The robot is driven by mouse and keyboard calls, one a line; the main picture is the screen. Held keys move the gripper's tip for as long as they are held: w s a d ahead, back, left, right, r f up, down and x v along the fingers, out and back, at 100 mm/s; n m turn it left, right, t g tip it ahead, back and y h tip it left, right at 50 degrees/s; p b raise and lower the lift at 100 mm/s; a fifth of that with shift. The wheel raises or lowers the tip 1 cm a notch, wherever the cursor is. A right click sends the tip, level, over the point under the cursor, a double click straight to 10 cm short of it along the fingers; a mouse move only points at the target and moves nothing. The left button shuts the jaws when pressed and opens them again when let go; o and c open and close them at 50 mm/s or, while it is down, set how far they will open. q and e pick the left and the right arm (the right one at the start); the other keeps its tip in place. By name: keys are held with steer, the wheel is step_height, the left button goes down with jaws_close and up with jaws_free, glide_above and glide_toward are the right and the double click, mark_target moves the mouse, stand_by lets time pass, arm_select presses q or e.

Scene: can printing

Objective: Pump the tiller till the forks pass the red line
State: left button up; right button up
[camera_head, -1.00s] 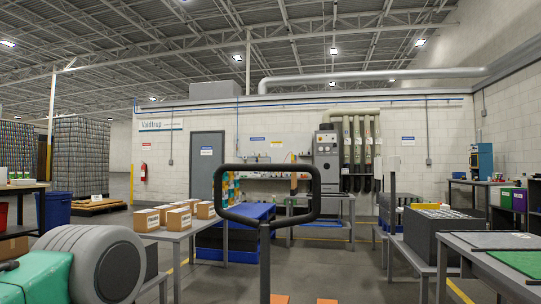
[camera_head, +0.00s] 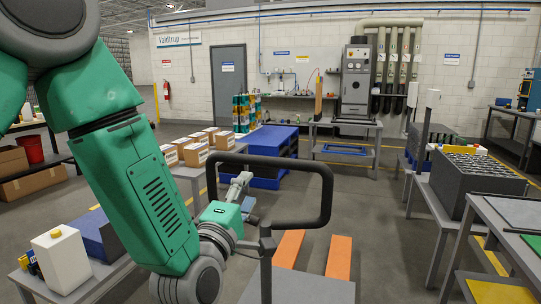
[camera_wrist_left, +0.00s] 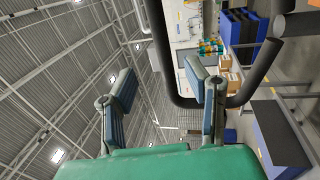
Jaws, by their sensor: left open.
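The tiller (camera_head: 328,190) is a black loop handle on an upright post in front of me. Two orange forks, the left one (camera_head: 288,255) and the right one (camera_head: 339,258), lie low beyond it. I see no red line. My left gripper (camera_head: 243,192) is at the left part of the loop, its fingers apart and holding nothing. In the left wrist view the open fingers (camera_wrist_left: 160,72) show with the black handle (camera_wrist_left: 264,68) behind and beside the right finger; contact cannot be told. My right gripper is out of view.
A table with cardboard boxes (camera_head: 195,152) stands left, and a blue stack (camera_head: 268,140) stands behind the handle. Grey tables with a dark crate (camera_head: 462,190) stand right. A white jug (camera_head: 62,262) is at front left. Open floor lies beyond the forks.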

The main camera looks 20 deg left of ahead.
mark_target(263, 165)
arm_select(q)
steer(key=x, duration=0.5)
steer(key=p+x, duration=0.1)
steer(key=x, duration=0.5)
steer(key=shift+w+a+f+p, duration=0.15)
steer(key=shift+a+f+p, duration=0.05)
steer(key=shift+a+p, duration=0.1)
steer(key=shift+x, duration=0.8)
steer(key=shift+d, duration=0.15)
steer(key=shift+c, duration=0.5)
jaws_close()
steer(key=shift+f, duration=0.1)
